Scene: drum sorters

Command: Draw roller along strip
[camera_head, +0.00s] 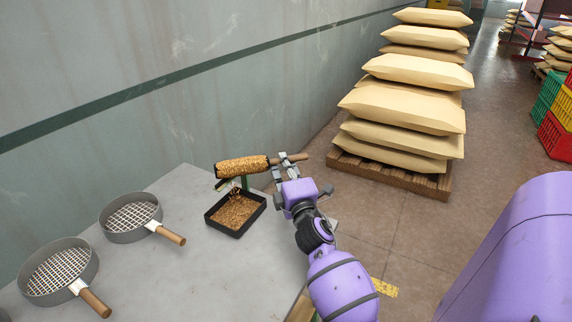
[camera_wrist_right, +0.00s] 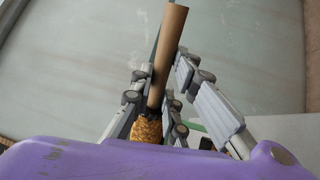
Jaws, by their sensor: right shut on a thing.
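The roller (camera_head: 243,166) is a thick cylinder with a golden-brown, grainy surface and a wooden handle. It is held roughly level above the back of the grey table (camera_head: 170,270). My right gripper (camera_head: 284,162) is shut on the handle near the grainy cylinder. In the right wrist view the gripper's fingers (camera_wrist_right: 160,92) lie on both sides of the wooden handle (camera_wrist_right: 168,45), with part of the grainy cylinder (camera_wrist_right: 147,128) below. A green support and a small wooden piece show partly under the roller. I cannot clearly make out a strip. My left gripper is not in view.
A black tray (camera_head: 209,217) of brown grains stands on the table just below the roller. Two round sieves (camera_head: 135,236) (camera_head: 62,294) with wooden handles stand at the left. A wall rises behind; stacked sacks (camera_head: 405,105) on a pallet stand to the right.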

